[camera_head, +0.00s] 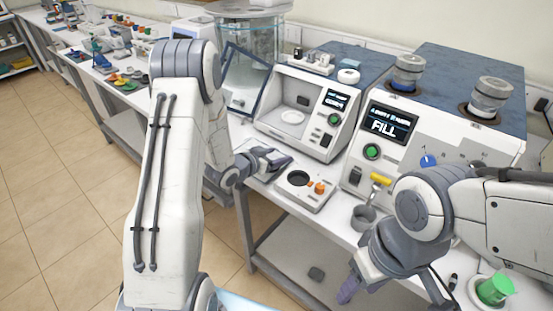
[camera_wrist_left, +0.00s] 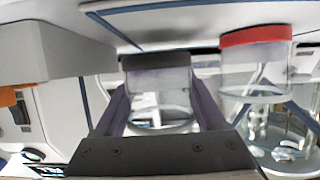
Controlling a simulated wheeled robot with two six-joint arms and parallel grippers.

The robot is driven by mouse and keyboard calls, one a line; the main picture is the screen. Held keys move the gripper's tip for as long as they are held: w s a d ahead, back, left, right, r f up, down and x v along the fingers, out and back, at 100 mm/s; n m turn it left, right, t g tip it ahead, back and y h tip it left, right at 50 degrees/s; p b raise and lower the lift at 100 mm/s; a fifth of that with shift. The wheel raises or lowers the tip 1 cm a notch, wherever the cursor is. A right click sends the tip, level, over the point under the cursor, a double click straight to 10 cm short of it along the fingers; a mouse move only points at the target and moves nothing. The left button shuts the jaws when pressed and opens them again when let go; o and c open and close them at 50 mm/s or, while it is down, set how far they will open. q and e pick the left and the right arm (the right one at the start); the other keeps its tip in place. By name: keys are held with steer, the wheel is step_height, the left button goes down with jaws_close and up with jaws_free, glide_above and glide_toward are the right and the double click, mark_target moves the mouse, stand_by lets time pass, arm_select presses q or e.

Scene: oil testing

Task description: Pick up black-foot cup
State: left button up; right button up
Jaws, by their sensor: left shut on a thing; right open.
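The black-foot cup (camera_wrist_left: 158,90) is a clear cup with a dark band, at the middle of the left wrist view. The band is at the cup's upper end in that picture, close to a white surface; I cannot tell whether it touches. My left gripper (camera_wrist_left: 160,108) has a finger on each side of the cup and is shut on it. In the head view my left gripper (camera_head: 268,160) is by the bench edge, left of the small white device; the cup cannot be made out there. My right gripper (camera_head: 348,288) is open, low in front of the bench.
A red-banded clear cup (camera_wrist_left: 255,62) stands close beside the held cup. A white machine (camera_head: 305,110) and a FILL machine (camera_head: 390,125) stand behind. A small device with orange knobs (camera_head: 303,190) is on the bench. A green object (camera_head: 495,289) is at lower right.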

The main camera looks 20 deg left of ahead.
arm_select(q)
steer(key=shift+r, duration=0.9)
steer(key=s+d+r+b, duration=0.2)
steer(key=s+d+r, duration=0.4)
steer(key=d+r, duration=0.2)
steer(key=shift+s+d, duration=0.15)
steer(key=shift+d, duration=0.8)
